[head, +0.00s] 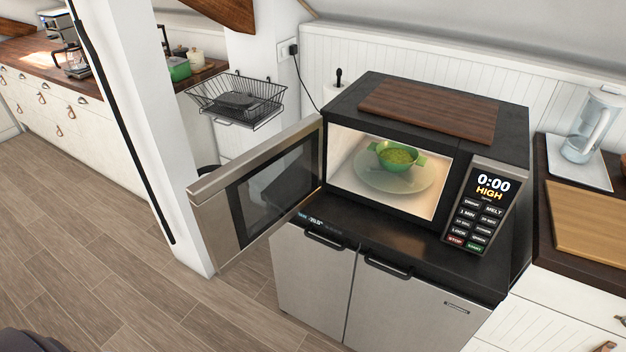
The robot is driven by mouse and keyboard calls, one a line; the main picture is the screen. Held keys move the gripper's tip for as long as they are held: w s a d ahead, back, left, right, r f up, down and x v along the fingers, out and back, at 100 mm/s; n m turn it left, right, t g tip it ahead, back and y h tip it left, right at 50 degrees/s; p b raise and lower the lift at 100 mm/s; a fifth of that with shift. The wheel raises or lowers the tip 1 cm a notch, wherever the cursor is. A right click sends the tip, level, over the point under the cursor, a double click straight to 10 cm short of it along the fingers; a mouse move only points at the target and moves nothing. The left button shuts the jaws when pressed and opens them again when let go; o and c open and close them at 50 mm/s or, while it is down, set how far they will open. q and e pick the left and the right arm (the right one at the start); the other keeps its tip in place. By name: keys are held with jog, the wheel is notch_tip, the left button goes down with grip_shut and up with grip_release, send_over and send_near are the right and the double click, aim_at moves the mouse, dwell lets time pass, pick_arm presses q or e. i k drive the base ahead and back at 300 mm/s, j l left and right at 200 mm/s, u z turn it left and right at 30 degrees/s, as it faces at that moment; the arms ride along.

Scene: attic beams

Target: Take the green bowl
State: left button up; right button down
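The green bowl (399,164) sits upright on the pale round turntable plate (372,180) inside the lit microwave (522,150). It has small handles at its sides and holds something yellow-green. The microwave door (262,190) stands open, swung out to the left. The microwave's display reads 0:00 and HIGH. Neither of my grippers shows in the head view.
A wooden board (428,109) lies on top of the microwave. The microwave stands on a black-topped cabinet (400,310) with two doors. A glass jug (594,122) and a light cutting board (598,215) are on the right counter. A white post (150,130) rises at left; the floor in front is clear.

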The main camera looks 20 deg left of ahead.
aim_at(394, 158)
jog(key=i+j+z, duration=0.1)
jog(key=j+z, duration=0.95)
jog(key=j, duration=0.9)
jog(key=j+z, duration=0.15)
jog(key=j, duration=0.6)
jog(key=k+j, duration=0.15)
jog(key=j, duration=0.6)
jog(key=z, duration=0.05)
